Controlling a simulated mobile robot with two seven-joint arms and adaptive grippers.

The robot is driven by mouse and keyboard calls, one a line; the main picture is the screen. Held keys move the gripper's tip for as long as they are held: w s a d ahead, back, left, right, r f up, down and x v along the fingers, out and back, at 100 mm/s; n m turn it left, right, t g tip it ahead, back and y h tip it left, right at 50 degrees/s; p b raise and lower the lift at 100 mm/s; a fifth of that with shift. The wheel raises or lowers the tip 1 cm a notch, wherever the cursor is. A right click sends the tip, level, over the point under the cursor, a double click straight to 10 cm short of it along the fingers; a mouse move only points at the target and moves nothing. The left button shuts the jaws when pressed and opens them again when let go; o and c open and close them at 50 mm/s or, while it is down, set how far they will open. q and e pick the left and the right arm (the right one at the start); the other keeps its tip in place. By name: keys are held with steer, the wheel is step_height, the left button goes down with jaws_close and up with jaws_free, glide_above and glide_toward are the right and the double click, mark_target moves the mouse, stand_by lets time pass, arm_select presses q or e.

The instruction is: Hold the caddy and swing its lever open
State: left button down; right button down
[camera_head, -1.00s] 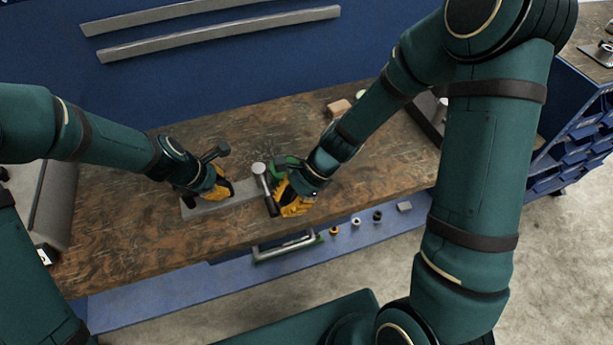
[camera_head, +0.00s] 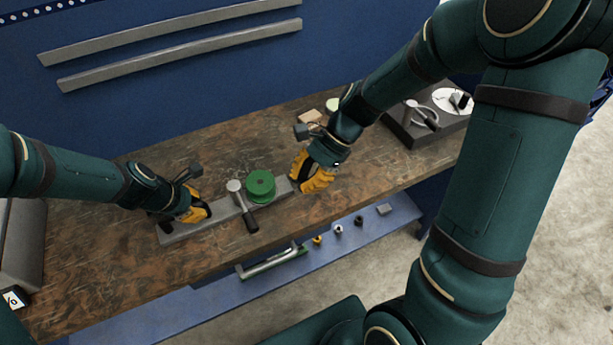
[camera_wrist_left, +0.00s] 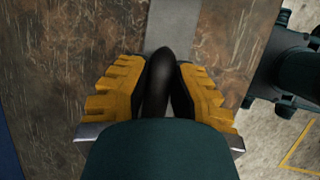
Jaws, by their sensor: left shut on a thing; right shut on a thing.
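The caddy's long grey base plate (camera_head: 175,234) lies on the brown bench and carries a green spool (camera_head: 260,184). A lever (camera_head: 242,205) with a silver head and black grip lies across the plate beside the spool, its grip pointing to the front edge. My left gripper (camera_head: 197,211) is shut on a black handle (camera_wrist_left: 156,80) at the plate's left end; the left wrist view shows the handle between the fingers. My right gripper (camera_head: 306,180) is at the plate's right end, apart from the lever grip, shut on a dark part mostly hidden by its fingers.
A dark fixture (camera_head: 405,128) with a handle and white disc stands at the bench's right end. The blue shelf (camera_head: 190,307) below the front edge holds a grey bar (camera_head: 268,262) and several small parts. A grey case stands far left.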

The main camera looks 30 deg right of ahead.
steer(key=shift+d+r, duration=0.3)
arm_select(q)
steer(key=c, duration=0.9)
jaws_free()
